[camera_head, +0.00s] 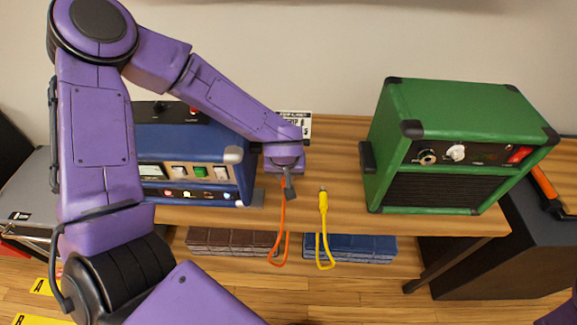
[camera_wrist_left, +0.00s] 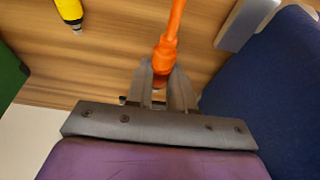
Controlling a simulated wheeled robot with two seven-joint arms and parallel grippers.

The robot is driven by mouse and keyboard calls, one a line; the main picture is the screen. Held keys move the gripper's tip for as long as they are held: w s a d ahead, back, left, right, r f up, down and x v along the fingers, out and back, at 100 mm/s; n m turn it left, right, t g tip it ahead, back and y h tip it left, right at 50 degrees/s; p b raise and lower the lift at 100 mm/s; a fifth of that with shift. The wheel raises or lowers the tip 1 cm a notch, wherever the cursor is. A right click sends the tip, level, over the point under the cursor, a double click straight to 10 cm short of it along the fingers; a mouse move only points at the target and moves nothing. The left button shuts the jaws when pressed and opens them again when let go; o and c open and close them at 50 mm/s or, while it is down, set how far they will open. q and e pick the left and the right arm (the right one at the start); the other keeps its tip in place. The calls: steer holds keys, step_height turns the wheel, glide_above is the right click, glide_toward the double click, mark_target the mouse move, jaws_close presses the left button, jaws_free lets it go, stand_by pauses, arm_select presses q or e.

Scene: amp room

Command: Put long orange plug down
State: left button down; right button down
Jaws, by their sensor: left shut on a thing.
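The long orange plug (camera_wrist_left: 167,45) is held between the fingers of my left gripper (camera_wrist_left: 160,92), seen in the left wrist view. In the head view my left gripper (camera_head: 289,186) is over the wooden table, right of the blue amp. The orange cable (camera_head: 283,228) hangs from it over the table's front edge in a loop. Whether the plug touches the table cannot be told. A yellow plug (camera_head: 323,200) lies on the table to the right, with its cable looping over the front edge; it also shows in the left wrist view (camera_wrist_left: 70,11). My right gripper is not in view.
The blue amp (camera_head: 187,145) stands close to the left of my left gripper. A green amp (camera_head: 455,145) stands on the right of the table (camera_head: 340,150). A black-and-white sign (camera_head: 297,121) is behind the gripper. Bare wood lies between the plugs and the green amp.

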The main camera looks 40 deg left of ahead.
arm_select(q)
step_height(320, 180, down, 4)
steer(key=shift+s+r+b, duration=0.1)
steer(key=shift+s+b, duration=0.05)
steer(key=shift+b, duration=0.4)
steer(key=shift+d+f, duration=0.1)
steer(key=shift+f, duration=0.1)
